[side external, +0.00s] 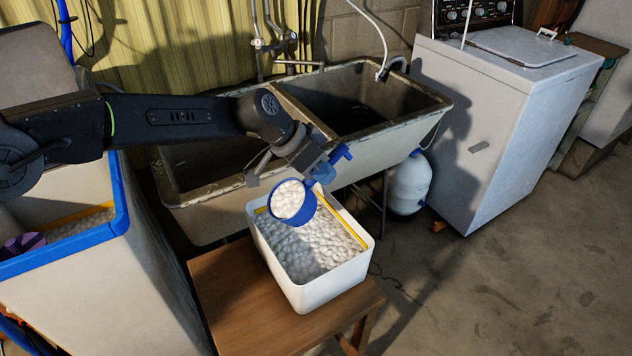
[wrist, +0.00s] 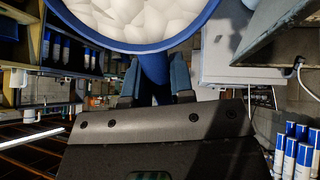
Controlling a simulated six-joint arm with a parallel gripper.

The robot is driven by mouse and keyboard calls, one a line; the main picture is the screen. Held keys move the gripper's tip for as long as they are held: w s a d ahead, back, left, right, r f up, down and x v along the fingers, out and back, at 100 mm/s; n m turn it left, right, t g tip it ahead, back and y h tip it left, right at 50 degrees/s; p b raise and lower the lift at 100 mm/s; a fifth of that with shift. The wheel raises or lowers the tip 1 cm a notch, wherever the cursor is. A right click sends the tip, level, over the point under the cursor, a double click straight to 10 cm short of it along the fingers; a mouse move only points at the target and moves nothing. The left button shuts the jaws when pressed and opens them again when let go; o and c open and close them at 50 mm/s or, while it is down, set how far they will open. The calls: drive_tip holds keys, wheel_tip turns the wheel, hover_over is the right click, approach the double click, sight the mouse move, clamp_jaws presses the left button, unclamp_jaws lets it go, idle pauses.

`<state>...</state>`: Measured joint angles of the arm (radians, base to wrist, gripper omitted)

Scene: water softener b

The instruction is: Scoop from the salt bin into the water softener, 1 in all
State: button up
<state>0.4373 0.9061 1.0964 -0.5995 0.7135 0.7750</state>
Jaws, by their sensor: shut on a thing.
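My gripper (side external: 318,170) is shut on the handle of a blue scoop (side external: 306,211). The scoop is heaped with white salt pellets (side external: 289,199) and hangs over the back part of the salt bin (side external: 327,294). In the wrist view, the scoop's blue rim (wrist: 143,47) is at the top with pellets inside, and my fingers (wrist: 157,88) grip the handle. The salt bin is a white open box nearly full of pellets, with a yellow strip along its inner wall. An open, blue-rimmed tall tank, which looks like the water softener (side external: 75,295), stands at the left; a yellow line and some pellets show inside.
The bin stands on a wooden table (side external: 220,285). A double stone sink (side external: 215,215) with a tap is behind it. A white washing machine (side external: 500,125) and a small white tank (side external: 410,185) are to the right. A purple object (side external: 22,245) lies at the softener's opening. Floor at the right is clear.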

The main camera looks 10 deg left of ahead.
wheel_tip(320, 180, up, 9)
drive_tip(key=shift+r, duration=0.1)
drive_tip(key=w+a+m+g+y, duration=0.2)
drive_tip(key=a+m+g, duration=0.15)
drive_tip(key=a, duration=2.25)
drive_tip(key=s+a+f+t+y, duration=0.1)
drive_tip(key=s+a+t+y, duration=0.3)
drive_tip(key=a, duration=0.6)
drive_tip(key=s+a+f+m+t+y, duration=0.1)
drive_tip(key=s+a+t, duration=0.4)
drive_tip(key=a, duration=0.6)
drive_tip(key=f+t+y, duration=0.1)
drive_tip(key=t+y, duration=0.1)
drive_tip(key=shift+s+y, duration=0.35)
drive_tip(key=shift+y, duration=0.05)
